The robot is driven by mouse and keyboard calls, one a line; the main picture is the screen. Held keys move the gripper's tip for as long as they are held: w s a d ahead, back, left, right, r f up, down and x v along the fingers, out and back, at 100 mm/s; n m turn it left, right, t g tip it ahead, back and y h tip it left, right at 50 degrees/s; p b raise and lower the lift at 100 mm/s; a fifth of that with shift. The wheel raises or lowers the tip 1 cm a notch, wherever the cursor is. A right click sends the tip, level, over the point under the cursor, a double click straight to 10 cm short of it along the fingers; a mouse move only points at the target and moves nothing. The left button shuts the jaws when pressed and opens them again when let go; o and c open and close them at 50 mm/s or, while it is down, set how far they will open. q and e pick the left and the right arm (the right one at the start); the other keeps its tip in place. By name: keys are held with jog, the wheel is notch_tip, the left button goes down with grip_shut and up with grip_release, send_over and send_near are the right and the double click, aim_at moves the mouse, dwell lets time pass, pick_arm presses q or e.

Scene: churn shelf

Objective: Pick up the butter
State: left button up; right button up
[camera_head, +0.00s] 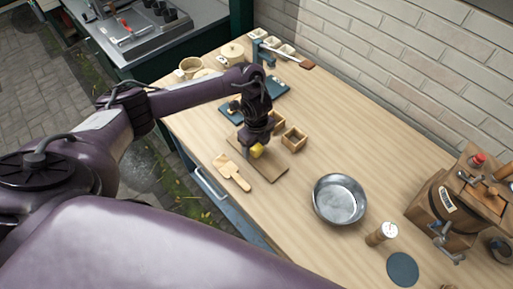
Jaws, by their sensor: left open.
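The butter (257,151) is a small yellow block on a brown wooden board (271,172) near the table's left edge. My left gripper (252,146) points down right over the butter, its fingers at or around the block. The gripper is open, and part of the butter is hidden by it. I cannot tell whether the fingers touch the butter. My right gripper is not in view.
Small wooden boxes (294,139) stand just behind the board, and a wooden paddle (232,172) lies at its left. A metal bowl (339,199), a shaker (381,234) and a wooden churn (452,208) stand to the right.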

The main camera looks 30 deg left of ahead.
pick_arm(q)
jog(key=shift+s+f, duration=0.1)
jog(key=shift+f, duration=0.3)
jog(key=c, duration=1)
jog(key=shift+r, duration=0.15)
